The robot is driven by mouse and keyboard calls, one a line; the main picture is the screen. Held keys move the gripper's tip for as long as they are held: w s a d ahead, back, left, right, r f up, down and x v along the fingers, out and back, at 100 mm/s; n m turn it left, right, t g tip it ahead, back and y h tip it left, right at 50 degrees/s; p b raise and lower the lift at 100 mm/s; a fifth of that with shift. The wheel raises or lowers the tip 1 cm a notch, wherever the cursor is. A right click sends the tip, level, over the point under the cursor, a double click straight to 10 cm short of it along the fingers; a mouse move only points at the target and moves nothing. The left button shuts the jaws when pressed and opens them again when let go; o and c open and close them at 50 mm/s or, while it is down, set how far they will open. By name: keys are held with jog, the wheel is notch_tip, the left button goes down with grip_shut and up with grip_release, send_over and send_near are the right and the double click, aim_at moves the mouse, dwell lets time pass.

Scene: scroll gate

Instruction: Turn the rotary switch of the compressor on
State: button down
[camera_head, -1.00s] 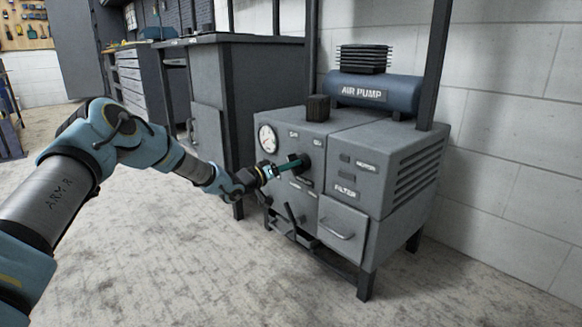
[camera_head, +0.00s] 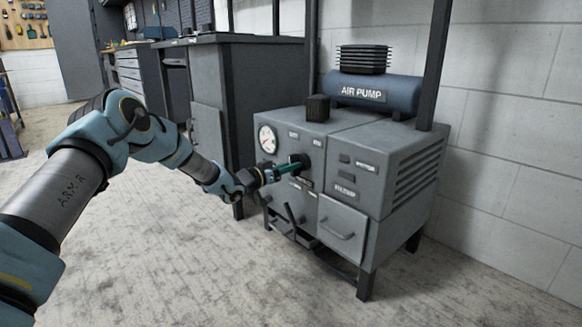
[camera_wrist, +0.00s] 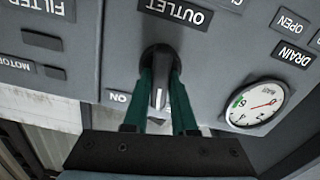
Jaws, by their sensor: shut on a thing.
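The grey compressor (camera_head: 345,205) stands against the wall, with a blue tank marked AIR PUMP on top. Its rotary switch (camera_wrist: 160,85) is a dark round knob with a lighter grip bar, below the OUTLET label in the wrist view. My gripper (camera_head: 298,165) reaches the front panel from the left. In the wrist view my green fingers (camera_wrist: 160,88) stand on both sides of the knob's bar and are shut on it. An ON label (camera_wrist: 118,97) sits left of the knob there. In the head view the knob is mostly hidden behind the fingertips.
A round gauge (camera_head: 267,139) is left of the switch on the panel. A dark cabinet (camera_head: 235,100) stands behind my arm. The floor in front is clear.

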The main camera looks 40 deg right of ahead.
jog(key=m, duration=0.4)
jog(key=shift+m, duration=0.3)
jog(key=m+b, duration=0.1)
jog(key=m, duration=0.3)
jog(key=shift+s+f, duration=0.1)
jog(key=shift+m, duration=0.3)
jog(key=c, duration=0.7)
grip_release()
jog(key=shift+w+a+p, duration=0.15)
jog(key=shift+a+p, duration=0.75)
jog(key=shift+a, duration=1.8)
jog(key=shift+w+a+p, duration=0.15)
jog(key=shift+a+p, duration=0.7)
jog(key=shift+a, duration=1.85)
